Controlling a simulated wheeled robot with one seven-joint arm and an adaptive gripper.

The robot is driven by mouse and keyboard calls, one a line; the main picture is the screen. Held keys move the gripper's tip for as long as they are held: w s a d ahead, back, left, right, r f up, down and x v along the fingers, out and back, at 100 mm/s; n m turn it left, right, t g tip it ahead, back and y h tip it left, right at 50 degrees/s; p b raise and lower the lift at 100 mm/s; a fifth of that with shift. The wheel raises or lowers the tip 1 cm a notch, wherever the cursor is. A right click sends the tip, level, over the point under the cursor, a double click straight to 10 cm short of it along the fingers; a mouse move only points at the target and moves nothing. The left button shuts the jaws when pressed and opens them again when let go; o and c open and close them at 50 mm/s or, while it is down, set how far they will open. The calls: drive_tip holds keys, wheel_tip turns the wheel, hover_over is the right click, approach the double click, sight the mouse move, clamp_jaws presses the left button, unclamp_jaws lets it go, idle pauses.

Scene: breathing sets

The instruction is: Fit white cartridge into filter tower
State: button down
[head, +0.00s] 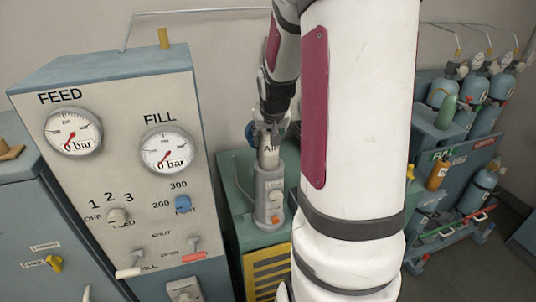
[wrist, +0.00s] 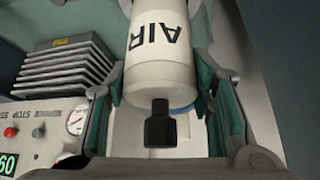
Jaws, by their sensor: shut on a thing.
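The white cartridge (head: 269,157), with dark AIR lettering, stands roughly upright at the top of the grey filter tower (head: 269,190). I cannot tell whether its lower end is inside the tower or just in front of or above it. In the wrist view the cartridge (wrist: 160,75) runs up the picture with its lettering upside down and a black knob (wrist: 160,125) on the near end. My gripper (head: 267,127) is shut on the cartridge near its upper end, with green-padded fingers on both sides (wrist: 160,90). The tower's opening is hidden.
The tower stands on a green-topped cabinet (head: 238,205). A gauge panel (head: 115,140) marked FEED and FILL rises to the left. A cylinder rack (head: 450,200) stands at the right. My white arm covers the middle. A grey finned block (wrist: 65,65) shows in the wrist view.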

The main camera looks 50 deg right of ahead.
sight(269, 155)
drive_tip(key=shift+f+b, duration=0.35)
drive_tip(key=shift+f, duration=2.7)
drive_tip(key=shift+f, duration=0.5)
drive_tip(key=c, duration=0.8)
unclamp_jaws()
drive_tip(key=shift+o, duration=0.2)
